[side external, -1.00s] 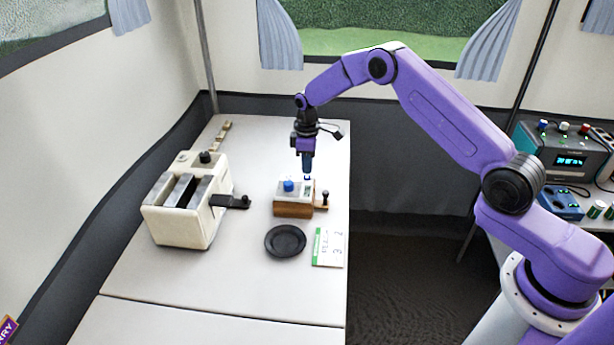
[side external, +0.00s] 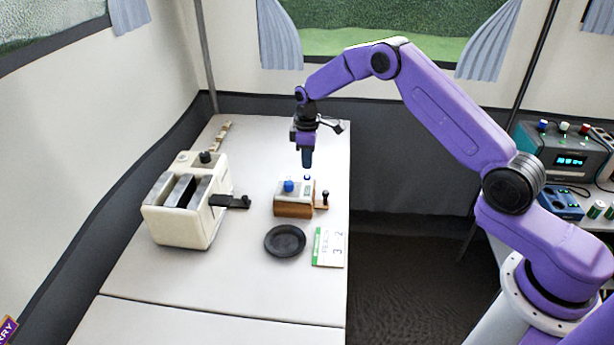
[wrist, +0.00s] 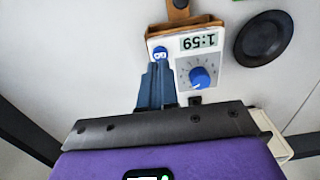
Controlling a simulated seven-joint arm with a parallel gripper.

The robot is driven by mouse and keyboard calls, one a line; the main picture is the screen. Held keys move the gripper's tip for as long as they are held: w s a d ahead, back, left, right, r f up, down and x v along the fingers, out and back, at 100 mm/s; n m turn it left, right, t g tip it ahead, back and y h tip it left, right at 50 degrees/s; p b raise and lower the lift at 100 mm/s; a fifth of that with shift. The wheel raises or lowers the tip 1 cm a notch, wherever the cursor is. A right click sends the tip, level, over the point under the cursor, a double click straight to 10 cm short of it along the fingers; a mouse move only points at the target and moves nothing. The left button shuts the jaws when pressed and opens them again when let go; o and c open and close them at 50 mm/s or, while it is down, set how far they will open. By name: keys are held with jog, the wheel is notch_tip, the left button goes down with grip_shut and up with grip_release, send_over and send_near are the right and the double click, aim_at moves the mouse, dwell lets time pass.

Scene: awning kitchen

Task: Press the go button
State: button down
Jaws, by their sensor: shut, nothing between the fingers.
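The timer box (side external: 294,203) has a white top and a wooden front and stands on the table. Its small blue button (side external: 307,178) is at the far edge, and in the wrist view the button (wrist: 159,53) has white marks on it. A larger blue knob (side external: 289,186) sits beside it, also seen in the wrist view (wrist: 200,77). My gripper (side external: 307,165) is shut and empty, pointing down just above the small button, with a small gap visible.
A cream toaster (side external: 185,205) with a black lever stands to the left. A black plate (side external: 285,241) and a white and green card (side external: 329,247) lie in front of the timer box. The table's front is clear.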

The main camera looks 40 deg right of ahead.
aim_at(307, 177)
notch_tip(307, 177, up, 8)
dwell(4.0)
jog(key=shift+r, duration=0.15)
jog(key=s+a+r+n, duration=0.1)
jog(key=s+a+r, duration=0.4)
jog(key=s, duration=0.5)
jog(key=s+a+r+n, duration=0.1)
jog(key=s+a+r, duration=0.4)
jog(key=s, duration=0.5)
jog(key=s+d, duration=0.3)
jog(key=s, duration=1)
jog(key=s+d+n, duration=0.1)
jog(key=s+d, duration=0.3)
jog(key=s, duration=0.9)
jog(key=shift+f+n, duration=0.3)
jog(key=shift+f, duration=0.1)
